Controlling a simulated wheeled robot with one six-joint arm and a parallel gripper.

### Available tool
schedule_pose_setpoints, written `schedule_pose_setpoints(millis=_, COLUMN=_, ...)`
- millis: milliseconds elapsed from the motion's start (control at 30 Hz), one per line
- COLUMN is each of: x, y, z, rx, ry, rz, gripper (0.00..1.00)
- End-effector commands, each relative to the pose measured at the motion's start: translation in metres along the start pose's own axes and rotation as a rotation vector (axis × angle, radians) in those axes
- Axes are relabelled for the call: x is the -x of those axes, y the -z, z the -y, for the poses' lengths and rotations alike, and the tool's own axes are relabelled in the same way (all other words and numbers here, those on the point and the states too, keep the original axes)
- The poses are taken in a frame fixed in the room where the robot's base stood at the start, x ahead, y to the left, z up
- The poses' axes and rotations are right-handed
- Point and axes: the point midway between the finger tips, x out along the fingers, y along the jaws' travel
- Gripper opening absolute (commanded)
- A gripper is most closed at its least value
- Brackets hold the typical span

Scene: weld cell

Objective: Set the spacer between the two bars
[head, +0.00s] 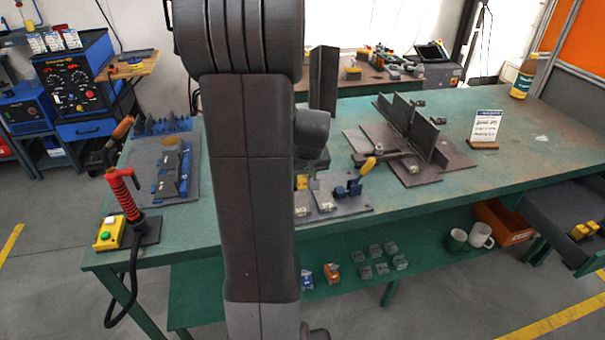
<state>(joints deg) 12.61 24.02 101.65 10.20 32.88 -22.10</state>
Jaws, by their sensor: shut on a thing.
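My arm stands upright in front of the bench and hides much of its middle. A rounded dark wrist part of mine shows just right of it, but the gripper's fingertips are hidden, and so is anything between them. I cannot make out the spacer. A fixture plate (345,206) with blue and yellow clamp parts lies partly behind my arm. I cannot see two bars on its visible part. Farther right, dark upright plates (424,138) stand on flat steel plates, with a yellow-handled clamp (369,164) beside them.
The green bench (510,150) has free room at the right, around a small sign (486,127) and a bottle (523,79). At the left are a blue-blocked fixture (178,184) and a red-handled torch (122,190). Several grey blocks (382,268) and mugs (481,235) sit on the lower shelf.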

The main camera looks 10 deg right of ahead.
Motion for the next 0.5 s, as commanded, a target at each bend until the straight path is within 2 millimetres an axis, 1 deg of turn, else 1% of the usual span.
schedule_pose_setpoints(millis=33, x=-0.006, y=-0.002, z=0.0, rx=0.0, ry=0.0, rz=0.0, gripper=0.11)
schedule_pose_setpoints(millis=500, x=-0.037, y=-0.015, z=0.0, rx=0.0, ry=0.0, rz=0.0, gripper=0.11)
